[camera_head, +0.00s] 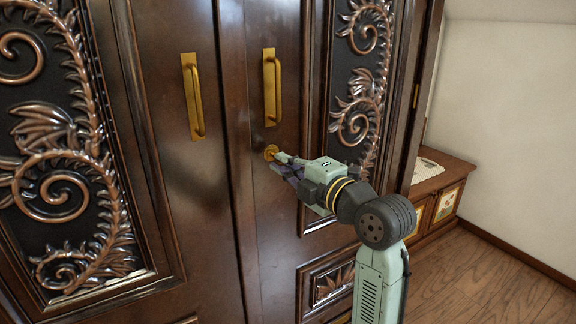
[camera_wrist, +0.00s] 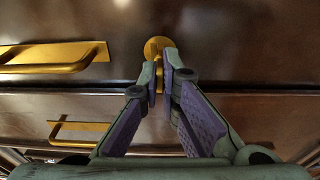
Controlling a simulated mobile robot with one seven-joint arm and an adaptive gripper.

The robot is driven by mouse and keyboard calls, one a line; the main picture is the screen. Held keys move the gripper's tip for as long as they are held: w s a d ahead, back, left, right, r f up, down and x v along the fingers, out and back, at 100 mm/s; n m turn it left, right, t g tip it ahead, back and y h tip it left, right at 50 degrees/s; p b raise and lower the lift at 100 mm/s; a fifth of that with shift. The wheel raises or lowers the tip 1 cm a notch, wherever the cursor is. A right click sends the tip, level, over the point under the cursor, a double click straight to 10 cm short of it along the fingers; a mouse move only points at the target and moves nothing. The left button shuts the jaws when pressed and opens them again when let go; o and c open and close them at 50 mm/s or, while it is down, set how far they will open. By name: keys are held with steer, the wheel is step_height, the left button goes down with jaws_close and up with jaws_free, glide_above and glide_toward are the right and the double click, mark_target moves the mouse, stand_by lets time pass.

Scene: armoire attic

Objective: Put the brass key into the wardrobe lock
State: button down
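The wardrobe lock is a round brass plate (camera_head: 271,151) on the right door, below that door's handle. In the wrist view the lock plate (camera_wrist: 156,46) is straight ahead of the fingertips. My gripper (camera_head: 282,163) is at the lock, its fingertips just in front of the plate. In the wrist view my gripper (camera_wrist: 160,78) is nearly closed, with a thin strip of the brass key (camera_wrist: 160,76) between the fingertips. The rest of the key is hidden by the fingers. I cannot tell whether its tip is inside the keyhole.
Brass handles stand out on the left door (camera_head: 194,97) and the right door (camera_head: 270,88), above the lock. Carved panels flank them. A low wooden cabinet (camera_head: 440,190) with a lace cloth stands at the right, beside open wooden floor (camera_head: 490,275).

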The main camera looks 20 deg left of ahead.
steer(key=shift+w+a, duration=0.4)
steer(key=shift+a, duration=0.1)
steer(key=c, duration=1.7)
jaws_free()
steer(key=v, duration=1.2)
steer(key=shift+f, duration=0.1)
steer(key=shift+a, duration=0.1)
